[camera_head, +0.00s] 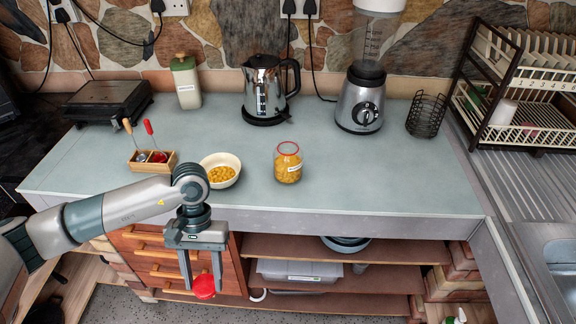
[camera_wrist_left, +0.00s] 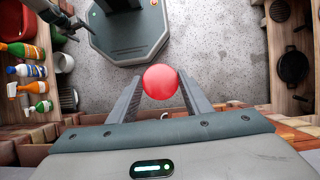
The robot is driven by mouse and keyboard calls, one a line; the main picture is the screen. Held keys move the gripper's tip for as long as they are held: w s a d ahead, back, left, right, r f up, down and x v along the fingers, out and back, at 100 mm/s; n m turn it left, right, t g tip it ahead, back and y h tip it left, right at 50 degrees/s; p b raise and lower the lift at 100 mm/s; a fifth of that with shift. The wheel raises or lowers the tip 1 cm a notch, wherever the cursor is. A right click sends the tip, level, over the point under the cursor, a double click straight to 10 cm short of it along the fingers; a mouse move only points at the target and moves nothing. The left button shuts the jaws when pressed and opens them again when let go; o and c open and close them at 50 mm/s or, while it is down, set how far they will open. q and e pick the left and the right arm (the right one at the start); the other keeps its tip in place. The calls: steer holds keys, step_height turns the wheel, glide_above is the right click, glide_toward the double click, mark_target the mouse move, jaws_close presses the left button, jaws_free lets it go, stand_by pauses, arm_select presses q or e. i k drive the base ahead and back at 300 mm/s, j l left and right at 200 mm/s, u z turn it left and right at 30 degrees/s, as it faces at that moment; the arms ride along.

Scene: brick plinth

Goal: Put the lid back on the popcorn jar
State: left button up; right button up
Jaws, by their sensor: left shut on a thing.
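The popcorn jar (camera_head: 288,166) stands upright on the counter in the head view. It is clear, holds yellow kernels, has a label and a red rim, and its top is open. My left gripper (camera_head: 202,274) hangs in front of the counter edge, below the counter top, to the left of the jar. It is shut on a round red lid (camera_head: 204,287). The lid also shows in the left wrist view (camera_wrist_left: 160,82) between the two fingers. My right gripper is in neither view.
A white bowl of kernels (camera_head: 221,170) stands left of the jar, beside a wooden box with utensils (camera_head: 153,161). A kettle (camera_head: 266,90), a blender (camera_head: 361,100) and a wire basket (camera_head: 427,115) stand behind. The counter right of the jar is clear. Drawers (camera_head: 160,254) lie behind my left gripper.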

mark_target(288, 157)
steer(key=k, duration=0.65)
steer(key=z, duration=1.85)
steer(key=k+j, duration=0.15)
steer(key=j, duration=0.25)
steer(key=k+j, duration=0.15)
steer(key=j, duration=0.3)
steer(key=k+j, duration=0.2)
steer(key=j, duration=0.2)
steer(key=k+j, duration=0.15)
steer(key=j, duration=0.25)
steer(key=k+j, duration=0.15)
steer(key=j, duration=0.3)
steer(key=k+j, duration=0.15)
steer(key=j, duration=0.25)
steer(key=k+j, duration=0.15)
steer(key=j, duration=0.3)
steer(key=k+j, duration=0.2)
steer(key=j, duration=0.2)
